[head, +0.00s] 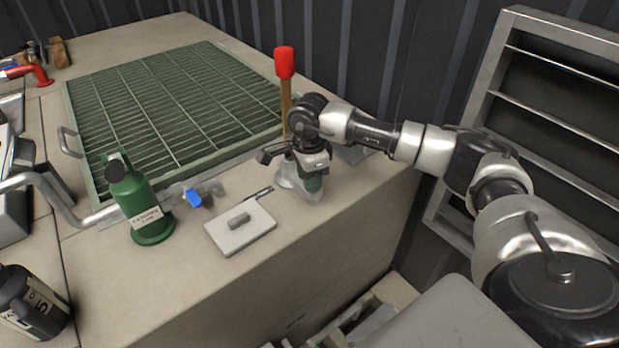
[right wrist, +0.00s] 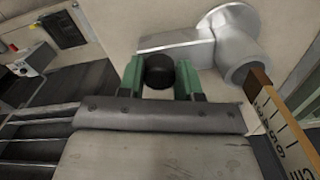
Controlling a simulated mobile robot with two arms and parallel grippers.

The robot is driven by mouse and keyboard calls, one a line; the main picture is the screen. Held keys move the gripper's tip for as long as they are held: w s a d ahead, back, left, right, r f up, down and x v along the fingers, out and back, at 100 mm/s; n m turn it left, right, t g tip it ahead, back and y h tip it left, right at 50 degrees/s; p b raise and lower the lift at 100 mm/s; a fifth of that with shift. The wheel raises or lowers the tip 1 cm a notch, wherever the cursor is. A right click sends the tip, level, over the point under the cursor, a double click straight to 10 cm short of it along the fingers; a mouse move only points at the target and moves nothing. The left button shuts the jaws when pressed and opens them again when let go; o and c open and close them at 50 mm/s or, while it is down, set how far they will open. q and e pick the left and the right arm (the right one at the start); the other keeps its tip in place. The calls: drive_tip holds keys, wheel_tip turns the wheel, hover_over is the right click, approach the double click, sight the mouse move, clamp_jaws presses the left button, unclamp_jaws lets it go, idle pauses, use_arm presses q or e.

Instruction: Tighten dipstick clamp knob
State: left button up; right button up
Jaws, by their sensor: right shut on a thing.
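The dipstick stands upright in the head view, with a red handle (head: 285,62) on a yellow-brown stick (head: 286,105). Its marked scale (right wrist: 285,130) shows at the right in the right wrist view. The black clamp knob (right wrist: 160,70) sits between the green fingers of my right gripper (right wrist: 161,82), which is shut on it. A silver clamp fitting (right wrist: 215,42) extends behind the knob and beside the dipstick. In the head view my right gripper (head: 313,182) covers much of the silver base (head: 291,182), and the knob is hidden. My left gripper is not in view.
A green can (head: 142,203) stands left of a pale plate with a grip (head: 236,237). A blue-handled valve (head: 193,197) lies between them. A green grating (head: 170,100) fills the back. A black bottle (head: 30,302) stands front left. A louvred frame (head: 490,80) is at right.

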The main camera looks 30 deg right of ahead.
drive_tip(key=m, duration=0.5)
drive_tip(key=shift+w+r+m, duration=0.1)
drive_tip(key=shift+m, duration=0.3)
drive_tip(key=m, duration=0.5)
drive_tip(key=shift+w+d+m, duration=0.1)
drive_tip(key=shift+d+m, duration=0.05)
drive_tip(key=shift+m, duration=0.45)
drive_tip(key=o, duration=0.9)
wheel_tip(320, 180, up, 11)
drive_tip(key=shift+f, duration=0.1)
